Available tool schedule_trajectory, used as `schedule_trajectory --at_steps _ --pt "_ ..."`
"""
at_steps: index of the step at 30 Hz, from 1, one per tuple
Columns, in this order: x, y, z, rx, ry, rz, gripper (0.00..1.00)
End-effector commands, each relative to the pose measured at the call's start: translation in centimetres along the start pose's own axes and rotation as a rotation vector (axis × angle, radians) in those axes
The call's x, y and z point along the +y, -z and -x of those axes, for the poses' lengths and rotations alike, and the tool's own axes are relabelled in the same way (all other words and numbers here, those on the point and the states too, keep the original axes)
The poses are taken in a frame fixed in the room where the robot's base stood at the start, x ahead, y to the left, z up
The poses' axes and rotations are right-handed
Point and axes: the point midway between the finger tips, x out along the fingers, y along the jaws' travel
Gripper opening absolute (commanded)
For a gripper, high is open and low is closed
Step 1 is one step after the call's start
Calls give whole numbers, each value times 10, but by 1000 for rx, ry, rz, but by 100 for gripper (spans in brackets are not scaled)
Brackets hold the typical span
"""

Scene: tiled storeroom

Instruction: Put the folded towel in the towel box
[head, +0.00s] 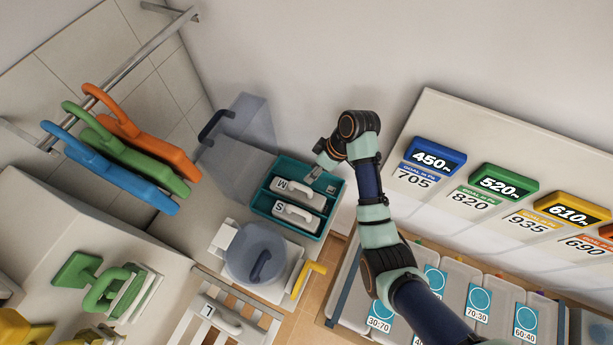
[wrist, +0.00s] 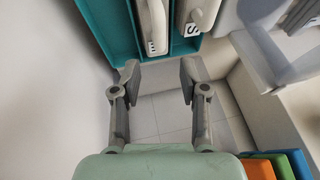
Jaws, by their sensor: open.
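A teal box (head: 283,223) with compartments stands at the middle of the head view. It holds a white handled piece marked M (head: 296,191) and one marked S (head: 297,214). Another white handled piece, marked L (head: 222,318), lies on a slatted rack. I cannot tell which piece is the folded towel. My gripper (head: 317,172) is above the far edge of the teal box. In the wrist view, my gripper (wrist: 160,78) is open and empty, with tiled floor between its fingers. The teal box (wrist: 97,25) is just beyond the fingertips there.
Blue, green and orange handled pieces (head: 125,155) hang on a rail at left. A translucent round lidded container (head: 255,252) and a yellow handle (head: 309,279) are near the box. Labelled bins (head: 450,275) and a sign board (head: 425,115) are at right.

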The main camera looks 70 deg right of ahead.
Motion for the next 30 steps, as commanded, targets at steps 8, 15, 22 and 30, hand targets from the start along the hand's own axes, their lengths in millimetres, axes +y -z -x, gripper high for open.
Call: schedule_trajectory --at_steps 8,15,22,30 --pt "0 0 10 0 0 0 44" --pt "0 0 10 0 0 0 44" --pt "-40 37 -2 20 -56 50 44" --pt "-290 142 10 370 -189 224 44"
